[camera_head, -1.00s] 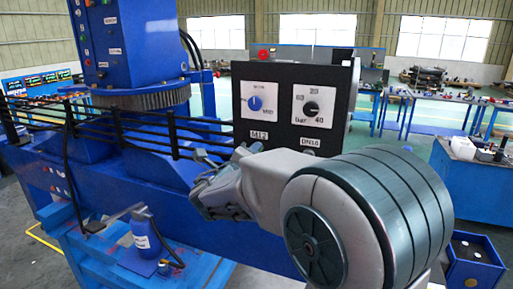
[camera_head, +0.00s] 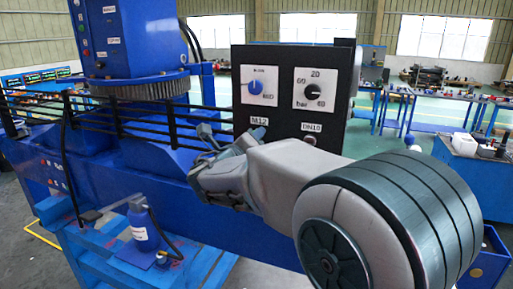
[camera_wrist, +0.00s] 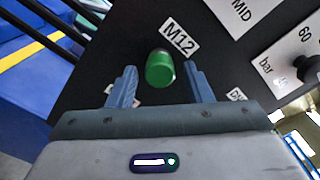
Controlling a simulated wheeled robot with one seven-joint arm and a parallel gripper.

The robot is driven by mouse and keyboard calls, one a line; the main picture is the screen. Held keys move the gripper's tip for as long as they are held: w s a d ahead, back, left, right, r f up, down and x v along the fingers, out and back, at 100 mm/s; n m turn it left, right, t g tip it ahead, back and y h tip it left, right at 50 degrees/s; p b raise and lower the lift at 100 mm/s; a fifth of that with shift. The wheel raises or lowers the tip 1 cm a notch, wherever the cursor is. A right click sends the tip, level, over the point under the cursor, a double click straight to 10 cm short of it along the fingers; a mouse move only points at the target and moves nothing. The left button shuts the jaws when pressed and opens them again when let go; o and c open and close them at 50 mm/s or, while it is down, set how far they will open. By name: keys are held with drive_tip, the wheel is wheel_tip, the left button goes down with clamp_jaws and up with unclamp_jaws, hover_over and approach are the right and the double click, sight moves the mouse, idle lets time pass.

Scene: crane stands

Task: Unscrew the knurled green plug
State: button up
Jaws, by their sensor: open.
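The green plug (camera_wrist: 160,68) sticks out of the black panel (camera_wrist: 240,62) just below the M12 label (camera_wrist: 180,37) in the wrist view. My gripper (camera_wrist: 158,80) is open, with one blue-grey finger to each side of the plug. The fingers look apart from the plug; their exact depth along it is hard to tell. In the head view my gripper (camera_head: 222,142) is at the lower left of the panel, below the M12 label. The plug is hidden there behind my gripper and arm.
The panel carries a blue knob (camera_head: 262,87) and a black bar knob (camera_head: 312,92). Black rails (camera_head: 140,128) run along the blue stand to the left. A blue bottle (camera_head: 143,228) stands on a lower ledge. A workbench (camera_head: 475,180) is at the right.

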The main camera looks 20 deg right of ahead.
drive_tip(key=m+b, duration=2.6)
drive_tip(key=m, duration=0.1)
idle(0.5)
